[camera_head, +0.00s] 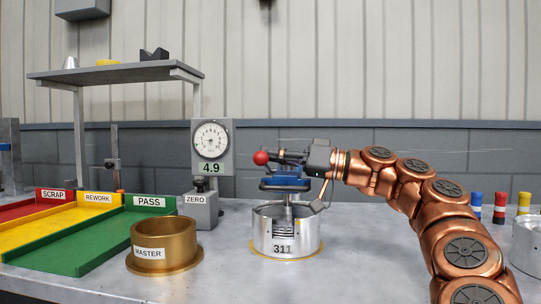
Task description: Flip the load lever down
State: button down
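The load lever ends in a red ball knob (261,157), seen just left of my gripper. Only a short dark piece shows behind the knob; the rest of the lever is hidden or blends with the fingers. My gripper (281,156) reaches in from the right, level with the knob and above a blue fixture part (286,183). Its fingers are at or very close to the lever; whether they close on it is too small to tell. Below stands a silver clutch drum marked 311 (283,249). A dial gauge (211,140) reads 4.9.
A brass MASTER ring (165,252) stands left of the drum, near the ZERO block (200,209). Green PASS (105,240), yellow REWORK and red SCRAP trays lie at left under a shelf (115,73). Coloured cylinders (499,207) and another silver drum (526,246) stand at right.

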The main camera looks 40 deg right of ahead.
jog(key=v, duration=1.1)
jog(key=shift+s+d, duration=0.2)
jog(key=shift+s, duration=0.1)
dwell(0.3)
